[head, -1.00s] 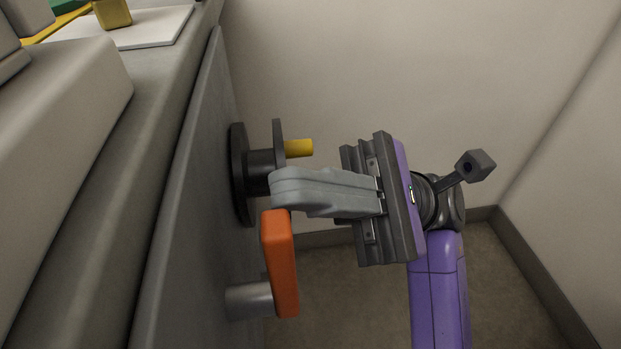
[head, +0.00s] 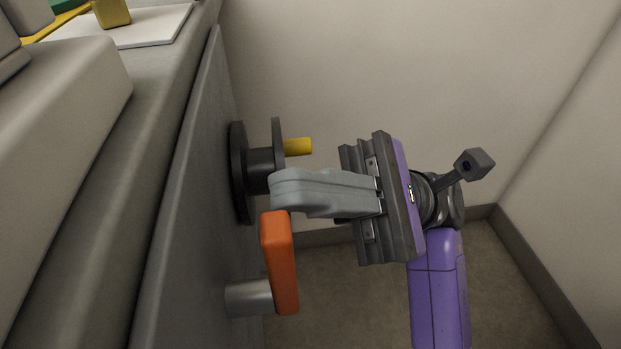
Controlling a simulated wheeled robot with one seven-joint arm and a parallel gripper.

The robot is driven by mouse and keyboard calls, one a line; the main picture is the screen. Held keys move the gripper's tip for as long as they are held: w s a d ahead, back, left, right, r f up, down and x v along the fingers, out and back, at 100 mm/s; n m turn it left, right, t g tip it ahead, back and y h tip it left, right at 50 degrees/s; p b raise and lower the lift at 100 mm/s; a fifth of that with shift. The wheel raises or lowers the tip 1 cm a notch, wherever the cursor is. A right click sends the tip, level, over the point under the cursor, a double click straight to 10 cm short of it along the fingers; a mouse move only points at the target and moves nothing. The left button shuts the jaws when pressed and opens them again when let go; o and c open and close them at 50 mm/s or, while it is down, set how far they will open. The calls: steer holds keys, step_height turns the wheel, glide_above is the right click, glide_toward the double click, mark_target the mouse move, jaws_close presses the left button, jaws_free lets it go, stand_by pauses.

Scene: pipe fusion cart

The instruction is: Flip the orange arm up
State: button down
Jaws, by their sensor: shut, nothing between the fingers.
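The orange arm (head: 280,265) is a flat bar on a grey cylindrical pivot (head: 248,298) that sticks out from the side of the cart. The bar stands nearly upright in the picture, its top end above the pivot. My gripper (head: 275,190) is shut and empty, its grey fingers reaching left. The fingertips are just above the top end of the orange arm in the picture. I cannot tell whether they touch it.
A black round hub (head: 240,172) with a crank and a yellow handle (head: 298,147) sits on the cart's side panel (head: 185,220), close behind my fingers. The cart top (head: 150,110) lies to the left. A plain wall (head: 400,70) stands behind; open floor (head: 345,295) shows below.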

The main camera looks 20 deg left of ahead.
steer(key=p+v, duration=0.1)
steer(key=v, duration=0.6)
steer(key=shift+w+d+f, duration=0.15)
steer(key=shift+w+f, duration=0.05)
steer(key=shift+w, duration=0.05)
